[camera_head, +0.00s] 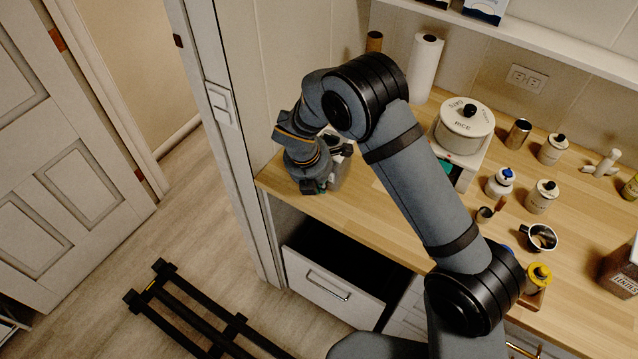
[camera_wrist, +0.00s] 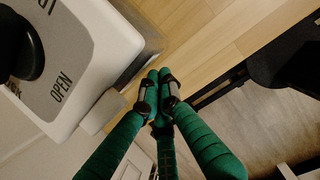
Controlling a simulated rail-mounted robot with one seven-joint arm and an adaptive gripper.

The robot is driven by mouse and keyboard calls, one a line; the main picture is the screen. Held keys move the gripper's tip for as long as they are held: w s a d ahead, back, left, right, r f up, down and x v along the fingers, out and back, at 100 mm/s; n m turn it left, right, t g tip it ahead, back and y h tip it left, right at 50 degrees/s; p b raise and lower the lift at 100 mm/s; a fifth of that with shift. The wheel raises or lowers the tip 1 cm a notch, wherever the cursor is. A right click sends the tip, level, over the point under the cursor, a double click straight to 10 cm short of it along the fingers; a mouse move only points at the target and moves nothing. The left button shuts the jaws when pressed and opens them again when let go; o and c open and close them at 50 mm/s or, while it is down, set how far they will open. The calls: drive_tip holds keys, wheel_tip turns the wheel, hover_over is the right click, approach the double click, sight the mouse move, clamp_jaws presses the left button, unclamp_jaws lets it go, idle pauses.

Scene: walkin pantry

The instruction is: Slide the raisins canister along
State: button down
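A canister (camera_head: 340,168) stands at the left end of the wooden counter, largely hidden behind my gripper (camera_head: 316,186). No raisins label is readable on it. In the wrist view, a pale rounded canister (camera_wrist: 98,28) with a grey lid, a black knob and the word OPEN fills the upper left, very close.
Several jars, including a blue-lidded one (camera_head: 499,182), and a mug (camera_head: 541,238) stand right. The counter's front edge is close to my gripper. An open drawer (camera_head: 330,288) lies below.

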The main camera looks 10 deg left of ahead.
drive_tip(key=w+d+p, duration=0.1)
drive_tip(key=w, duration=0.2)
drive_tip(key=w+d+p, duration=0.1)
drive_tip(key=w+p, duration=0.1)
drive_tip(key=w, duration=0.1)
drive_tip(key=w+d+p, duration=0.1)
drive_tip(key=w, duration=0.3)
drive_tip(key=shift+d, duration=0.2)
drive_tip(key=s, duration=0.1)
drive_tip(key=s+a, duration=0.1)
drive_tip(key=s+b, duration=0.1)
drive_tip(key=s, duration=0.1)
drive_tip(key=shift+a+r, duration=0.2)
drive_tip(key=shift+a, duration=0.05)
drive_tip(key=b+v, duration=0.1)
drive_tip(key=v, duration=0.8)
drive_tip(key=shift+r, duration=0.3)
drive_tip(key=shift+d+f, duration=0.1)
